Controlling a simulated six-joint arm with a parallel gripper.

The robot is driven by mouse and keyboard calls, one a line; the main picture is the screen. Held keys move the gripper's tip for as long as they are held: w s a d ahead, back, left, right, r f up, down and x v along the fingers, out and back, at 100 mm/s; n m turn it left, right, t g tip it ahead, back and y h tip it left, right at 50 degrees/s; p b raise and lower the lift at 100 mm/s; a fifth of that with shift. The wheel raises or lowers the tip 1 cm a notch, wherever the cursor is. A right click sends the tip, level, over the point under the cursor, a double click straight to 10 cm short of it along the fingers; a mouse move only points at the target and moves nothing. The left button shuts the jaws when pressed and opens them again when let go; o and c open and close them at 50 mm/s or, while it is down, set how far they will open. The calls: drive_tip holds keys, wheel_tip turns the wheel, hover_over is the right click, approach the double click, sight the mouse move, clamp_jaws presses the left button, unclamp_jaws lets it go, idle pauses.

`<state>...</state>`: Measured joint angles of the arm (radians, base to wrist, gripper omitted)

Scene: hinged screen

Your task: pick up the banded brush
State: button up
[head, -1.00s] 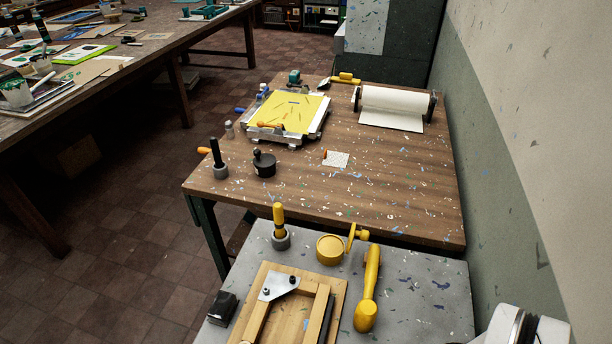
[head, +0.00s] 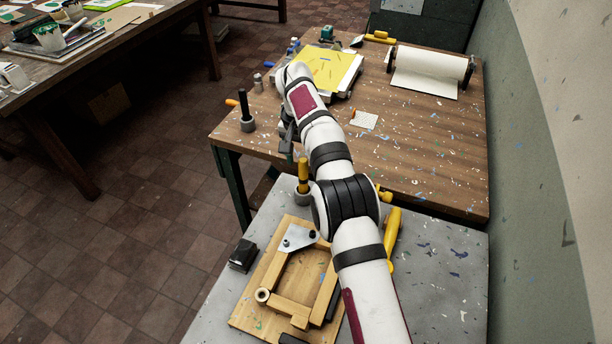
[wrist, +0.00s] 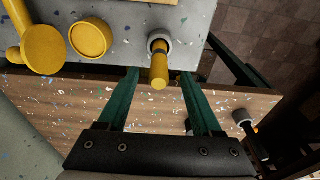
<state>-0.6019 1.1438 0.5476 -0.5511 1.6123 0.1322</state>
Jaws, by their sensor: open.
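The banded brush, with a yellow handle and a dark band, stands upright in a grey round holder on the grey table in the head view (head: 303,173). In the wrist view, its yellow handle (wrist: 159,68) points toward the camera from the holder (wrist: 160,40). My gripper (wrist: 159,73) is open, with its two green fingers apart. The handle appears between the fingertips there, with a gap on each side; I cannot tell how deep it sits between them. In the head view, my arm reaches above and beyond the brush and partly hides the gripper.
A yellow round lid (wrist: 90,38) and a large yellow-handled tool (wrist: 42,48) lie beside the brush. A black-handled tool (head: 245,108) stands in another holder on the wooden table (head: 430,160). A wooden frame (head: 262,285) lies on the grey table.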

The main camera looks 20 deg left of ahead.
sight(304, 173)
drive_tip(key=f, duration=0.5)
drive_tip(key=shift+w+f, duration=0.25)
drive_tip(key=shift+w, duration=0.05)
clamp_jaws()
